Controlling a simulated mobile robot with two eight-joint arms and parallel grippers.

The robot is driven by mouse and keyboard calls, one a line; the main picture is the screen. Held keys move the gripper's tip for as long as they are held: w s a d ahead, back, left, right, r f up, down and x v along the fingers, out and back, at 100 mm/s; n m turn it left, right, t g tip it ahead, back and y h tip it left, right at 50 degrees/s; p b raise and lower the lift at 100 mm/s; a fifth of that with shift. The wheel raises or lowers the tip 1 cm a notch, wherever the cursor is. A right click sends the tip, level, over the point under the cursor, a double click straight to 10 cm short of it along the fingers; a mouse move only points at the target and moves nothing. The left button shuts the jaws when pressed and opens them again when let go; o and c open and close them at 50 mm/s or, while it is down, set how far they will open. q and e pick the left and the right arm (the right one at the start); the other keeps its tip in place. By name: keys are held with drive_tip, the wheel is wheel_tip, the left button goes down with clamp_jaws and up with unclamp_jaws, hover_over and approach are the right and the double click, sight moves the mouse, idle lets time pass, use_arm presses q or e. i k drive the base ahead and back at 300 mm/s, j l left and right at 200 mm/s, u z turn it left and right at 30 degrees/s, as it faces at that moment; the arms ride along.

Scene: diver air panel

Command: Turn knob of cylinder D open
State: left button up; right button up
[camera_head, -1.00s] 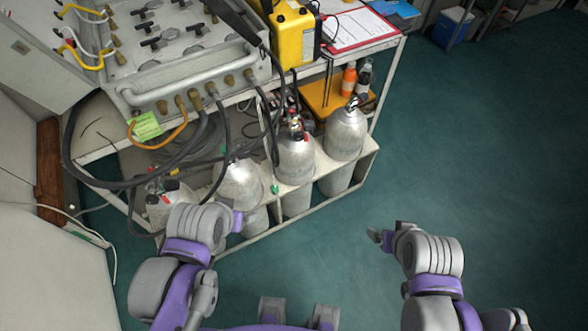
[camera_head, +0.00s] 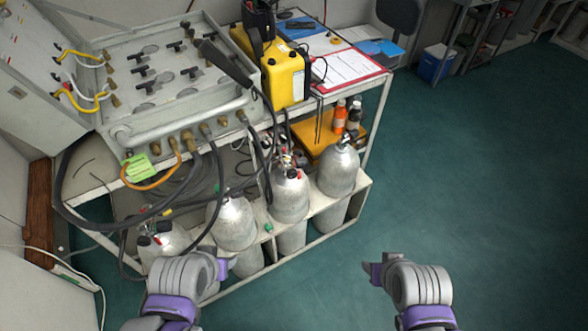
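Several silver gas cylinders stand in a row in a white rack under the panel. The rightmost cylinder (camera_head: 338,172) has a dark valve top. The one left of it (camera_head: 290,197) has red and dark fittings. Another (camera_head: 236,224) stands further left, and the leftmost (camera_head: 165,243) has red and black knobs. I cannot read any letter, so cylinder D cannot be told. My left gripper (camera_head: 223,269) is in front of the left cylinders, mostly hidden by its wrist. My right gripper (camera_head: 372,272) is over the floor right of the rack, apart from everything; its finger opening cannot be made out.
The white rack (camera_head: 300,236) edges the cylinders. Dark hoses (camera_head: 190,195) hang from the grey panel (camera_head: 160,80) in front of and between them. The green floor (camera_head: 480,190) at right is clear.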

sight(300, 163)
drive_tip(key=l+u, duration=0.75)
drive_tip(key=u, duration=0.15)
drive_tip(key=k+l, duration=0.1)
drive_tip(key=l, duration=0.25)
drive_tip(key=k+l+u, duration=0.1)
drive_tip(key=l, duration=0.25)
drive_tip(key=k+l, duration=0.15)
drive_tip(key=l, duration=0.15)
drive_tip(key=k+l, duration=0.2)
drive_tip(key=k, duration=0.2)
drive_tip(key=k+l+u, duration=0.1)
drive_tip(key=k, duration=0.25)
drive_tip(key=i+j, duration=0.15)
drive_tip(key=i, duration=0.5)
drive_tip(key=i+j, duration=0.1)
drive_tip(key=i, duration=0.55)
